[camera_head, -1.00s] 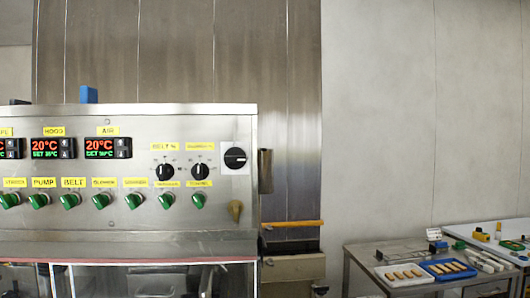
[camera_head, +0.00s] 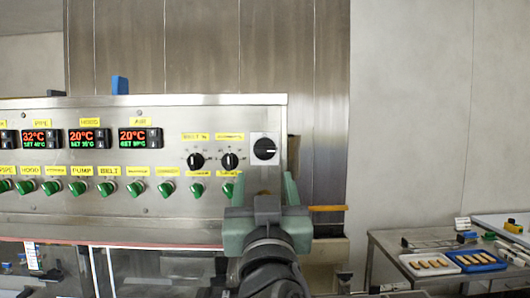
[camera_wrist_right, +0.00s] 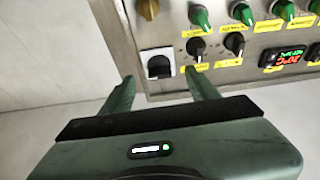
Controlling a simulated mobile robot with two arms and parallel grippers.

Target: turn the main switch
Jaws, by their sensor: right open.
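The main switch (camera_head: 264,149) is a black round knob on a white square plate, at the right end of the steel control panel. Its white mark lies about level in the head view. It also shows in the right wrist view (camera_wrist_right: 158,66), upside down, in the gap between my fingertips. My right gripper (camera_head: 264,188) is open and empty, with its green fingers pointing at the panel just below the switch in the head view. The fingers look short of the knob and not touching it. My left gripper is not in view.
Two black dials (camera_head: 213,161) sit left of the switch, above a row of green knobs (camera_head: 108,189). A brass-coloured knob (camera_wrist_right: 147,9) is close to the switch. A steel table (camera_head: 385,241) with trays stands at the right. The panel's right side is open.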

